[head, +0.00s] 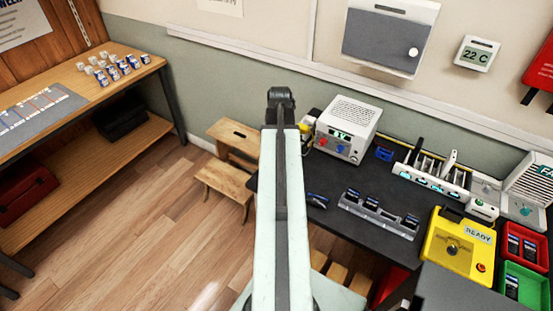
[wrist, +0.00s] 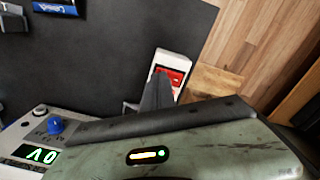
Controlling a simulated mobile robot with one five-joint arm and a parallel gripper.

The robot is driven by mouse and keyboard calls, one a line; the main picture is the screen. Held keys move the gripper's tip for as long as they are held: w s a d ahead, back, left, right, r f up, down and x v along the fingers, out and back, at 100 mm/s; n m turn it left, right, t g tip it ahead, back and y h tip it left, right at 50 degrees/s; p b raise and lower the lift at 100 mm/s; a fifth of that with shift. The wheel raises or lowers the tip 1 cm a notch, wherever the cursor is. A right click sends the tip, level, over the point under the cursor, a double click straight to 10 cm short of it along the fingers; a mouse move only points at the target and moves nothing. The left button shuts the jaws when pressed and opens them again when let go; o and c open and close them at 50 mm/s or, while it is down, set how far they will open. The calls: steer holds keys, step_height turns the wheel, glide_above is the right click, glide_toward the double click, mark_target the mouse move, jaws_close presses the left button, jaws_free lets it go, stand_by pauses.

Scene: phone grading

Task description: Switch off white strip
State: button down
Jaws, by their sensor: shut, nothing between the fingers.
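A white strip (wrist: 173,58) with a red switch (wrist: 173,77) lies at the edge of the dark table in the wrist view. My gripper (wrist: 158,78) is shut and empty, with its dark fingertips over or against the red switch. I cannot tell whether they touch it. The fingers hide part of the switch and the lower part of the strip, so its on or off position is unclear. In the head view my gripper (head: 281,97) is at the left end of the workbench, and my arm hides much of that area.
A white power supply (head: 348,128) stands close to the right of my gripper. Phones in a grey rack (head: 352,209), a white slotted rack (head: 402,169) and a yellow box (head: 443,262) stand farther right. A wooden step stool (head: 225,180) is on the floor at left.

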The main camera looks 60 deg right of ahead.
steer(key=shift+f+b, duration=0.5)
steer(key=shift+f, duration=0.05)
steer(key=shift+s+a, duration=0.1)
steer(key=shift+r, duration=0.15)
step_height(320, 180, up, 7)
steer(key=p, duration=0.7)
